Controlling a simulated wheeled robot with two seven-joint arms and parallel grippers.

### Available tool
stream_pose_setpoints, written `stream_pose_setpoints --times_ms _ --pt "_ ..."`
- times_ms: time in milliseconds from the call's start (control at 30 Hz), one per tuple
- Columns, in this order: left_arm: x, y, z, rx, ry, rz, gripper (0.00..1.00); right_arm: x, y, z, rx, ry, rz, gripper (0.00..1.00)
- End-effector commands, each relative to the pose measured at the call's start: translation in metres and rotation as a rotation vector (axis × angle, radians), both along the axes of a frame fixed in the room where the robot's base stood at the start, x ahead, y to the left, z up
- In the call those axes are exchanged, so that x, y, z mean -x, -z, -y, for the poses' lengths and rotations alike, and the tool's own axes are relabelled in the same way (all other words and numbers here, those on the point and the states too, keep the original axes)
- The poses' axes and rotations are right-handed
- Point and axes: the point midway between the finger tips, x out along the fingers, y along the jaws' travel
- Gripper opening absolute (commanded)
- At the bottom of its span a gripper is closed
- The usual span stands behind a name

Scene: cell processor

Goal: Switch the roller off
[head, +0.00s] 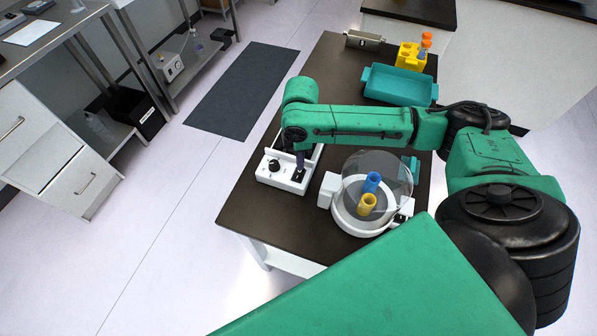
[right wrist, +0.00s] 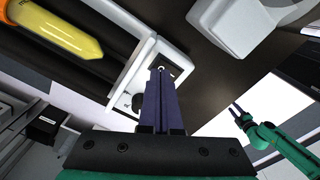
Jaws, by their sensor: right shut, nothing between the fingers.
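The roller is a white device (head: 285,183) on the dark table, with a black knob (head: 274,165) and a small dark switch (head: 299,174) on its end panel. My right gripper (head: 300,168) points down at the switch, shut and empty. In the right wrist view its fingertips (right wrist: 160,74) are at the switch; I cannot tell whether they touch it. The knob (right wrist: 138,103) shows partly behind the fingers. A tube with yellow contents (right wrist: 55,28) lies on the roller. My left gripper (right wrist: 238,108) shows small in the right wrist view; its opening is unclear.
A white centrifuge (head: 350,219) with a clear lid stands right of the roller, holding a blue tube (head: 371,182) and a yellow tube (head: 366,203). A teal tray (head: 399,86) and a yellow rack (head: 411,56) are farther back. My right forearm passes over the table.

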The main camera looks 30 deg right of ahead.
Motion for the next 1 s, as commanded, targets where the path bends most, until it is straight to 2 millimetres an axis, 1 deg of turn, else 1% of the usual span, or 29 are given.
stream_pose_setpoints --times_ms 567,1000 --pt "-0.0007 0.0000 -0.0006 -0.001 -0.001 0.001 0.50 0.0000 0.0004 0.0000 0.000 0.000 0.000 0.00" --pt "-0.0012 0.0025 -0.0005 -0.001 0.000 0.002 0.50 0.0001 0.0070 0.0000 0.000 0.000 -0.001 0.00"
